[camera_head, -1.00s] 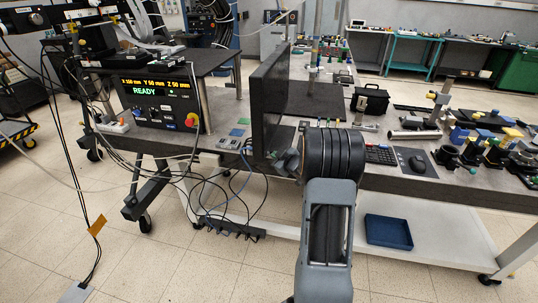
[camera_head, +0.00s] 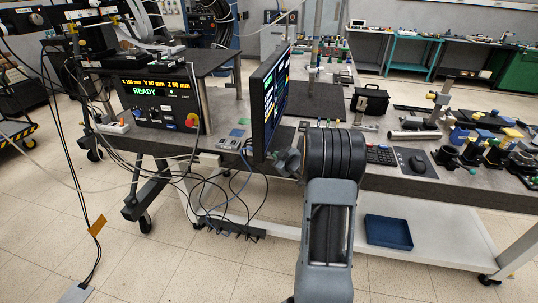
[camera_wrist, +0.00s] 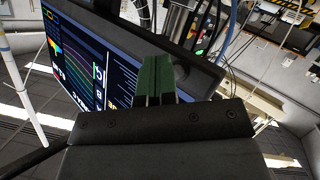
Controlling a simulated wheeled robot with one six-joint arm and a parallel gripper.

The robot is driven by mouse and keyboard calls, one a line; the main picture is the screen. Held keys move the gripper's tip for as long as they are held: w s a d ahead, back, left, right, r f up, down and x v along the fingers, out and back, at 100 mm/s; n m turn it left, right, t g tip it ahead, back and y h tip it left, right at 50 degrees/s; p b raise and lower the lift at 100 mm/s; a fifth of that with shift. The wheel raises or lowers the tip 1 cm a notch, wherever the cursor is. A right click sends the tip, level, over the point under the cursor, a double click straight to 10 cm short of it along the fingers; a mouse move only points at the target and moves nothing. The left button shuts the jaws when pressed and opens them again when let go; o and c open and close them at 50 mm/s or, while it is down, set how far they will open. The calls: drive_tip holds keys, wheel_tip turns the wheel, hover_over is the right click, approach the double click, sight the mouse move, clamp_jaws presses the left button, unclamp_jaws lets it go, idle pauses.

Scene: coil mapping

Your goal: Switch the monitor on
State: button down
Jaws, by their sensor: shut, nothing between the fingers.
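The monitor (camera_head: 268,105) stands on the dark bench, seen nearly edge-on in the head view, with coloured content lit on its screen. In the wrist view the lit monitor (camera_wrist: 100,62) fills the upper left, showing curves and text at a slant. My gripper (camera_wrist: 156,60) is shut and empty, its green fingers at the monitor's dark bezel. A round dark shape (camera_wrist: 181,72) shows on the bezel just right of the fingertips. I cannot tell whether the fingers touch the bezel.
A controller box (camera_head: 160,103) reading READY stands left of the monitor, with cables hanging down. A keyboard (camera_head: 380,155), a mouse (camera_head: 417,164) and a black case (camera_head: 370,102) lie to the right. Optical parts crowd the far right. A blue tray (camera_head: 388,232) sits on the lower shelf.

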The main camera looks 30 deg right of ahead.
drive_tip(key=s+d+p, duration=0.1)
drive_tip(key=s+d, duration=0.3)
drive_tip(key=shift+d, duration=0.15)
idle(0.4)
idle(0.4)
